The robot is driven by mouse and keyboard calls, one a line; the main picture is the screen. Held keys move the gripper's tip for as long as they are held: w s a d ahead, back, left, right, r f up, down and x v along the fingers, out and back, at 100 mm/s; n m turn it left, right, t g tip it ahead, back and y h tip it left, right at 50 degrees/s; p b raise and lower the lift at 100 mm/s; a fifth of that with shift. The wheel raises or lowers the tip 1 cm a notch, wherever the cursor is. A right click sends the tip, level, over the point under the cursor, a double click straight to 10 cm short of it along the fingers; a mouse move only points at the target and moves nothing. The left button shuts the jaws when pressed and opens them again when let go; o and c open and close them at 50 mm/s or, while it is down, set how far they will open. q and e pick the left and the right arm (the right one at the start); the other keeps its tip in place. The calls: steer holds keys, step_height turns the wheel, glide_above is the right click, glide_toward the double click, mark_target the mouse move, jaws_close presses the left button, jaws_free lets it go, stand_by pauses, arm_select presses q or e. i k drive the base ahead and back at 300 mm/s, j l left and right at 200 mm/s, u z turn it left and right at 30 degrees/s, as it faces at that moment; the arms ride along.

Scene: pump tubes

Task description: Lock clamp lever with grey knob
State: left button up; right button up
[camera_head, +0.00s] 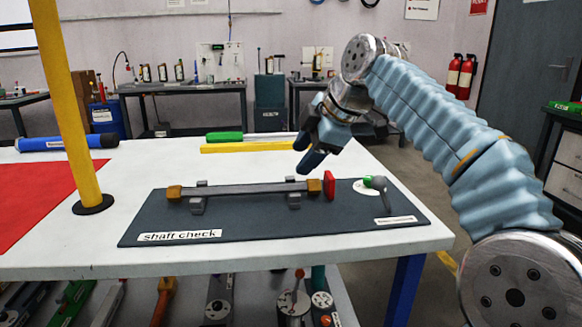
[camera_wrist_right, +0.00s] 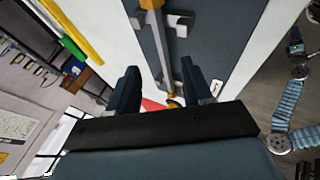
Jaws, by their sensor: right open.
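A small grey lever (camera_head: 378,184) with a rounded grey top stands at the right end of the dark shaft-check mat (camera_head: 275,226). A green knob-like part sits beside it over a white round patch; how they join is too small to tell. My right gripper (camera_head: 306,153) is open and empty above the mat, left of the lever and higher than the shaft (camera_head: 245,189). In the wrist view its two dark fingers (camera_wrist_right: 160,78) are spread apart, with the shaft (camera_wrist_right: 160,45) showing between them. I cannot pick out the grey lever in the wrist view. My left gripper is not in view.
The shaft lies on two grey supports, with a red block (camera_head: 329,186) at its right end. A yellow post (camera_head: 68,100) rises on the left. A green-and-yellow tool (camera_head: 262,147) lies behind the mat. A blue cylinder (camera_head: 65,143) lies at the back left.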

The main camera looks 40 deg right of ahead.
mark_target(382, 196)
steer(key=k, duration=1)
